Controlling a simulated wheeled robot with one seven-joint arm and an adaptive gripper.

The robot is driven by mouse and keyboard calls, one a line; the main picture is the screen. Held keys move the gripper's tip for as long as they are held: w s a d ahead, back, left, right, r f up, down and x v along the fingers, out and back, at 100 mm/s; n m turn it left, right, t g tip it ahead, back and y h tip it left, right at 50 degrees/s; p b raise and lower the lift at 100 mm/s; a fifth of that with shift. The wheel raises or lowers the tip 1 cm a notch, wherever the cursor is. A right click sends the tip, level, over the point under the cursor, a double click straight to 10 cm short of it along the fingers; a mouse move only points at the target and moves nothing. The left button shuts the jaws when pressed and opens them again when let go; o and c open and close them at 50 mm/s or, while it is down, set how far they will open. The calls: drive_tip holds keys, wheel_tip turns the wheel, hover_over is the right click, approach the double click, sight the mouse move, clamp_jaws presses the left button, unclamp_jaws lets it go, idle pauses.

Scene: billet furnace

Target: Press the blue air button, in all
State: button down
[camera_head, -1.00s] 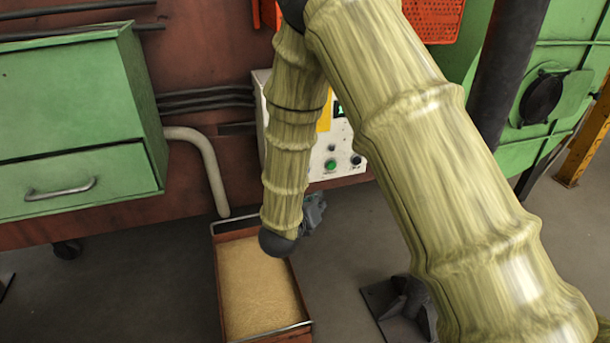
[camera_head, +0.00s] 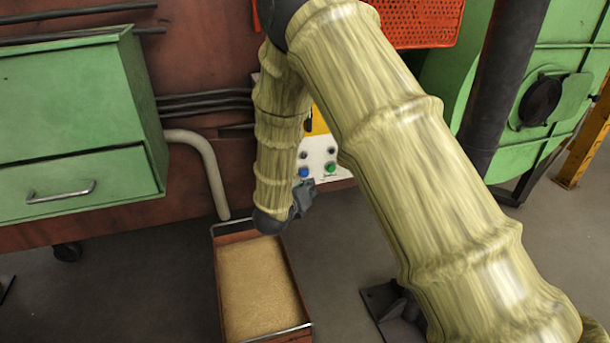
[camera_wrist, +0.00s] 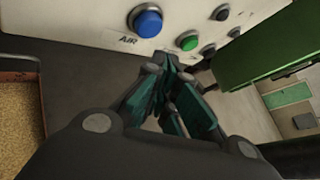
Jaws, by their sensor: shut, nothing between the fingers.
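The blue air button (camera_wrist: 147,21) sits on the white control panel (camera_wrist: 95,18) at the top of the wrist view, with the label "AIR" just below it. In the head view the blue button (camera_head: 303,172) shows just right of my forearm. My gripper (camera_wrist: 172,62) is shut and empty, its fingertips below and right of the blue button in the wrist view, near the panel's lower edge. I cannot tell whether they touch the panel. In the head view my gripper (camera_head: 304,190) is a small grey shape just below the blue button, partly hidden by my arm.
A green button (camera_wrist: 187,40) and black knobs (camera_wrist: 220,13) are right of the blue button. A tray of yellowish grains (camera_head: 258,285) stands on the floor below. A green cabinet (camera_head: 75,120) is at the left, and a dark column (camera_head: 503,85) at the right.

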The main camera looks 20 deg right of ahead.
drive_tip(key=shift+w, duration=0.65)
drive_tip(key=shift+w, duration=0.85)
idle(1.8)
drive_tip(key=shift+s, duration=0.15)
drive_tip(key=shift+s+b, duration=0.3)
drive_tip(key=shift+s, duration=0.4)
drive_tip(key=shift+s+d, duration=0.1)
drive_tip(key=shift+s, duration=2.4)
